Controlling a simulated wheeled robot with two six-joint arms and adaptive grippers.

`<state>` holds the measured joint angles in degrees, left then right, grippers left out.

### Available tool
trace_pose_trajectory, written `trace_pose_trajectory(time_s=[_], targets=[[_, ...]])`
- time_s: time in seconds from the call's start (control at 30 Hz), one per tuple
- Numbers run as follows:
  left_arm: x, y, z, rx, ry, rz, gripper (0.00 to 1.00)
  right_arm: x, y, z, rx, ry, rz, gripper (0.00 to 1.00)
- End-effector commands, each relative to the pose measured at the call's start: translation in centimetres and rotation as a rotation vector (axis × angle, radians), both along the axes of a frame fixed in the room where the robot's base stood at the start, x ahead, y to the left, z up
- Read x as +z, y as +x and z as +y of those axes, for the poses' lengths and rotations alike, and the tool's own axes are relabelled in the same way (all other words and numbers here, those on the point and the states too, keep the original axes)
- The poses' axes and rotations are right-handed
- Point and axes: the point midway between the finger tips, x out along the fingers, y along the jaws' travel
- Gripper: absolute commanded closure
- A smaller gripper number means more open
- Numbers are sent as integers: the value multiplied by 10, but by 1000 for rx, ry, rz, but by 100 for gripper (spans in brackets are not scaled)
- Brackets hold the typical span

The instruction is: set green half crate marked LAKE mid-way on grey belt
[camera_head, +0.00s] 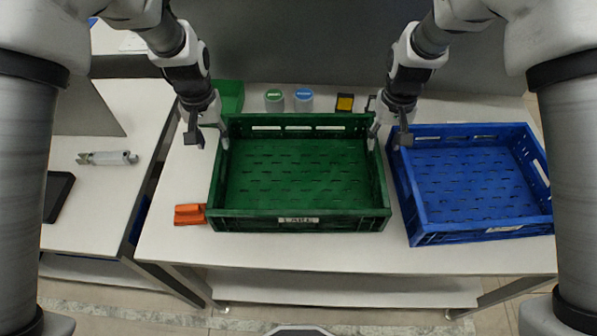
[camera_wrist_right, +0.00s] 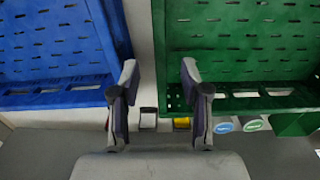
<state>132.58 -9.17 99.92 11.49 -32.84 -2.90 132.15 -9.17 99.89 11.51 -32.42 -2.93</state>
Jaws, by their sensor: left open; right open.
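The green half crate (camera_head: 298,225) sits on a white table, its front label reading LAKE. It looks empty. My left gripper (camera_head: 207,134) is open at the crate's left wall, near the back corner. My right gripper (camera_head: 389,138) is open at the right wall, near the back corner, with one finger towards the crate and one towards the blue crate. In the right wrist view, the open fingers (camera_wrist_right: 158,92) have the green crate's edge (camera_wrist_right: 240,104) on the right. Whether either gripper touches the crate I cannot tell. I see no grey belt.
A blue crate (camera_head: 480,236) stands close on the right. Behind are a green bin (camera_head: 230,92), two lidded cans (camera_head: 274,101) (camera_head: 304,99) and a yellow-and-black item (camera_head: 345,103). An orange object (camera_head: 189,214) touches or nearly touches the crate's left side. A side table (camera_head: 85,225) stands left.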

Motion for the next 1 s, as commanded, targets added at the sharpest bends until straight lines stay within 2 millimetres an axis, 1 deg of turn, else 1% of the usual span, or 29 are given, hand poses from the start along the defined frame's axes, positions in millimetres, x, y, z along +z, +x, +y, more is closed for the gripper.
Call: trace_pose_trajectory(time_s=[0.3, 0.4, 0.53, 0.77, 0.8, 0.87, 0.9, 0.93, 1.0], targets=[[-51, -1, 0, 0, 0, 2, 54, -51, -1, 0, 0, 0, 3, 54], [-63, -1, 0, 0, 0, 2, 54, -63, -1, 0, 0, 0, 1, 54], [-71, -1, 0, 0, 0, 1, 54, -71, -1, 0, 0, 0, 1, 54], [-72, 0, 0, 0, 0, 0, 54, -72, 0, 0, 0, 0, 0, 54], [-72, 0, 0, 0, 0, 0, 58, -72, 0, 0, 0, 0, 0, 58], [-72, 0, 0, 0, 0, 0, 79, -72, 0, 0, 0, 0, 0, 79], [-72, 0, 0, 0, 0, 0, 93, -72, 0, 0, 0, 0, 0, 93], [-72, 0, 0, 0, 0, 0, 100, -72, -1, 0, 0, 0, 0, 100], [-72, 0, 0, 0, 0, 0, 100, -72, -1, 0, 0, 0, 0, 100]])
